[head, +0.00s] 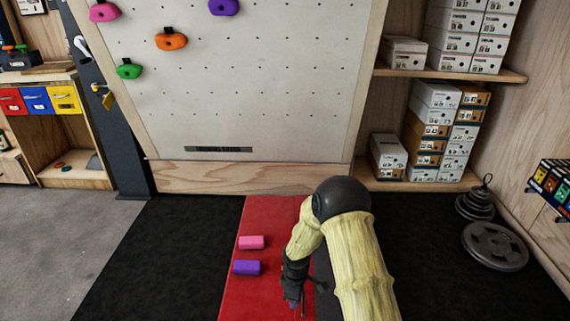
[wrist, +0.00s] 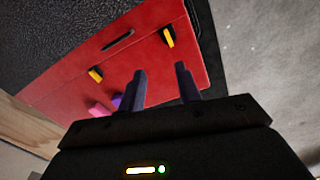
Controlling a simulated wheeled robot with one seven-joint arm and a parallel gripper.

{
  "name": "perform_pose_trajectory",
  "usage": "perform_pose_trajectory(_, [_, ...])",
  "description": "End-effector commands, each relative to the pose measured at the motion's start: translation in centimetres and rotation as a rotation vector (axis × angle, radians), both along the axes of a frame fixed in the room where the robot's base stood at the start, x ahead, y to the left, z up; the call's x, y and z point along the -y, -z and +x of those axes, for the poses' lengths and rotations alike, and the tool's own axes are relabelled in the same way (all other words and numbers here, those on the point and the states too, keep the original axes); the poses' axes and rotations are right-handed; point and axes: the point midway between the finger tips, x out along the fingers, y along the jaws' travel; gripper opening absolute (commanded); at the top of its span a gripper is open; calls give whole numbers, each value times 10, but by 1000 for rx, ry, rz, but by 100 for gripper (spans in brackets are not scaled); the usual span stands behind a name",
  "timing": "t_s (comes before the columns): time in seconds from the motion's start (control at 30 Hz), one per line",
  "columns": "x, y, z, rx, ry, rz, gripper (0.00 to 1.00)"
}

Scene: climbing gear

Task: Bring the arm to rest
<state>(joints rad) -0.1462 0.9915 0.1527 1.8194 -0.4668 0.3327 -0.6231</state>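My arm reaches down over the red mat (head: 285,215) in the head view, bent at a dark joint, with pale yellow links. My gripper (head: 303,296) hangs low over the right part of the mat. In the wrist view my gripper (wrist: 160,72) has its two fingers apart, with only the red mat (wrist: 150,60) seen between them. A pink block (head: 251,242) and a purple block (head: 246,267) lie on the mat left of the gripper. A small orange patch shows beside the gripper, mostly hidden.
A climbing wall (head: 240,90) with coloured holds stands behind the mat. Shoe boxes (head: 435,120) fill shelves at the right. Weight plates (head: 495,246) lie on the right floor. Dark floor (head: 150,260) left of the mat is clear.

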Motion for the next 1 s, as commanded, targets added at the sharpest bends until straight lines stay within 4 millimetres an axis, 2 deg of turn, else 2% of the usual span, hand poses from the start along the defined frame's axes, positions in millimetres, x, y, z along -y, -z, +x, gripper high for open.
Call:
perform_pose_trajectory(0.03, [8,-22,-2,14,55,1,34])
perform_pose_trajectory(0.1, [18,-47,-7,28,139,2,34])
perform_pose_trajectory(0.27, [42,-100,-25,57,331,11,34])
perform_pose_trajectory(0.5, [74,-170,-65,102,628,42,34])
perform_pose_trajectory(0.73, [99,-221,-115,140,915,91,34])
perform_pose_trajectory(1.0, [115,-252,-163,164,1157,149,34])
